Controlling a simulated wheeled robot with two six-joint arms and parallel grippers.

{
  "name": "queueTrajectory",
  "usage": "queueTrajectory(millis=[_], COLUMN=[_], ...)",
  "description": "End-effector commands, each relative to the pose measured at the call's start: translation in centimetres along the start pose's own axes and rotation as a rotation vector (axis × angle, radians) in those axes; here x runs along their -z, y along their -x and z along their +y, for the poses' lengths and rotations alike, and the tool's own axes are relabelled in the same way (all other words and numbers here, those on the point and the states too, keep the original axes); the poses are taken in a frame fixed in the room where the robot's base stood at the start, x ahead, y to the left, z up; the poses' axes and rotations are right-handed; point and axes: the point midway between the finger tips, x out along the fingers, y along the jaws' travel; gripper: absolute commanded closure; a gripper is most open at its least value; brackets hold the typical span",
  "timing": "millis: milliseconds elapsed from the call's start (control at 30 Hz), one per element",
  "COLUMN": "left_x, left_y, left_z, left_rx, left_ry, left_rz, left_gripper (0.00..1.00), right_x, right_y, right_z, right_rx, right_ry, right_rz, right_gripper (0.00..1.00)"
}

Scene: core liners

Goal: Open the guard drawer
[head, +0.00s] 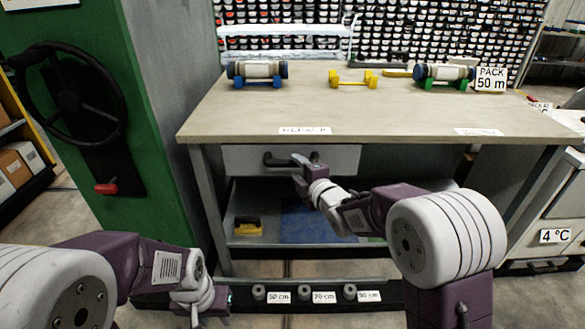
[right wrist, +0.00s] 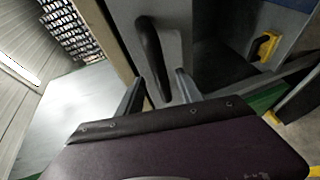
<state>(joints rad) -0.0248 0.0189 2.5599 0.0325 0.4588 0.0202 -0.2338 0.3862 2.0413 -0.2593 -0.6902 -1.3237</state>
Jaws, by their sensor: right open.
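The drawer (head: 336,160) is a light grey front under the left part of the worktop, with a dark bar handle (head: 278,160). It looks closed. In the right wrist view the dark handle (right wrist: 152,52) runs along the drawer front. My right gripper (head: 302,166) is at the right end of the handle. In the right wrist view its fingers (right wrist: 158,82) are apart, one each side of the handle's near end; contact cannot be told. My left gripper (head: 222,300) is low at the left, away from the drawer; its finger opening is unclear.
The worktop (head: 310,106) carries two capped cylinders on blue (head: 257,71) and green (head: 443,76) cradles, and an empty yellow cradle (head: 353,79). Below the drawer is an open shelf with a yellow-black item (head: 247,226). A green cabinet (head: 150,120) stands left.

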Motion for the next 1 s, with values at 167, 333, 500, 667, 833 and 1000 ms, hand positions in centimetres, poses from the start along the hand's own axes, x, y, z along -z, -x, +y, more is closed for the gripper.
queueTrajectory(millis=[167,333,500,667,833,1000], left_x=[-0.1,-0.1,-0.1,-0.1,-0.1,-0.1], left_y=[-0.8,-0.9,-0.8,-0.8,-0.8,-0.8], left_z=[0.0,0.0,0.0,0.0,0.0,0.0], left_rx=[0.0,0.0,0.0,0.0,0.0,0.0], left_ry=[0.0,0.0,0.0,0.0,0.0,0.0], left_rz=[0.0,0.0,0.0,0.0,0.0,0.0], left_gripper=[0.64,0.64,0.64,0.64,0.64,0.64], right_x=[0.0,0.0,0.0,0.0,0.0,-0.1], right_y=[-3.0,-4.0,-4.0,-4.0,-4.0,-4.0], right_z=[-0.1,0.0,0.0,0.0,0.0,0.0], right_rx=[-0.001,0.0,0.0,0.0,0.0,0.001], right_ry=[-0.001,0.0,-0.001,-0.001,-0.001,-0.001], right_rz=[0.0,-0.001,-0.001,-0.001,-0.001,-0.001], right_gripper=[0.57,0.57,0.57,0.93,1.0,1.0])
